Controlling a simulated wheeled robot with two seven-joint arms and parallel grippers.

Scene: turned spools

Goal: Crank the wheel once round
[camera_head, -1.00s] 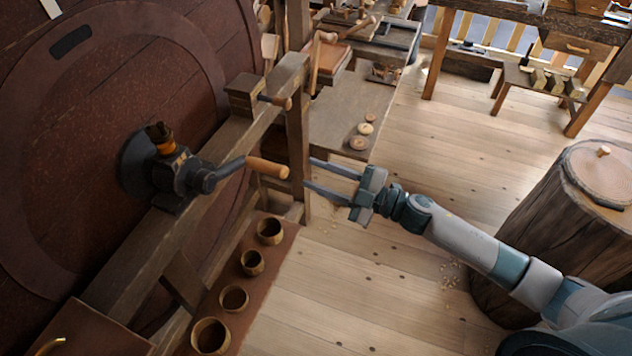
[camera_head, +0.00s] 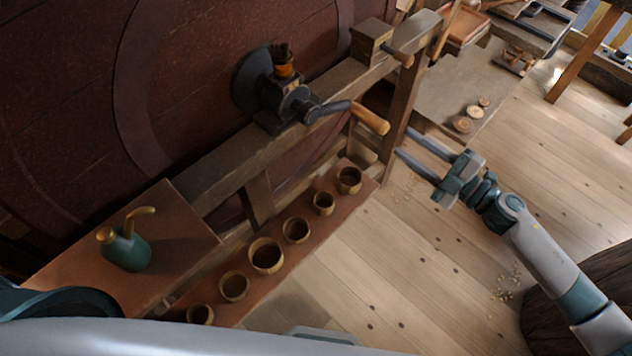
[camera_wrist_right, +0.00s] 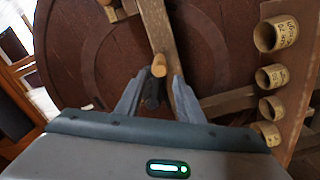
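The large dark red wheel (camera_head: 90,130) fills the left and back of the head view. A black hub with a crank arm (camera_head: 335,107) sticks out in front of it, ending in a wooden handle (camera_head: 370,118). My right gripper (camera_head: 403,143) is open and empty, its fingers pointing at the handle from the right, a little apart from it. In the right wrist view the handle (camera_wrist_right: 159,66) appears end-on between the two spread fingers (camera_wrist_right: 153,88). My left gripper is not in view.
A low shelf with several wooden cups (camera_head: 266,255) lies below. A green oil can (camera_head: 126,250) stands on a board at left. Open floor lies at right.

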